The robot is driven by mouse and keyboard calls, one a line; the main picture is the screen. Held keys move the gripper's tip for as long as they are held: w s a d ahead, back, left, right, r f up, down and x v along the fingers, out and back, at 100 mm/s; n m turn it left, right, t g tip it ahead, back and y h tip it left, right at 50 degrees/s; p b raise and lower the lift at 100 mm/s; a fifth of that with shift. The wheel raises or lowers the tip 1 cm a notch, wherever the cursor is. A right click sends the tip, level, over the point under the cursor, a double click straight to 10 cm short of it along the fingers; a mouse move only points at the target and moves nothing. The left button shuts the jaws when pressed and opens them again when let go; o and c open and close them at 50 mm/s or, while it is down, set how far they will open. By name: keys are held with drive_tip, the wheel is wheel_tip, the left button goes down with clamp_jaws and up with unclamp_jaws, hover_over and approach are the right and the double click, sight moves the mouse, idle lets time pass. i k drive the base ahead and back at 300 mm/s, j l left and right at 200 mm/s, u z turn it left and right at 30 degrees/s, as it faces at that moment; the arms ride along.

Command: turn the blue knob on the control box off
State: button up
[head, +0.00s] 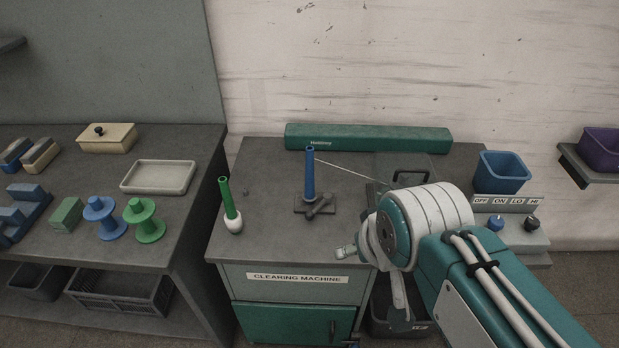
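The control box (515,236) is at the right of the head view, beside the clearing machine. Its blue knob (495,222) is on the left and a black knob (532,223) on the right. A label strip (506,203) behind them reads OFF, ON, LO, HI. The blue knob is too small to tell which way it points. My arm's end shows left of the box, in front of the machine; my gripper (350,252) is partly hidden by my arm, and its fingers cannot be made out clearly. It is apart from the blue knob.
A blue bin (501,172) stands behind the control box. A side table (75,256) holds spools; a purple bin (601,148) sits far right.

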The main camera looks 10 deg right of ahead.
sight(495, 222)
drive_tip(key=z, duration=1.75)
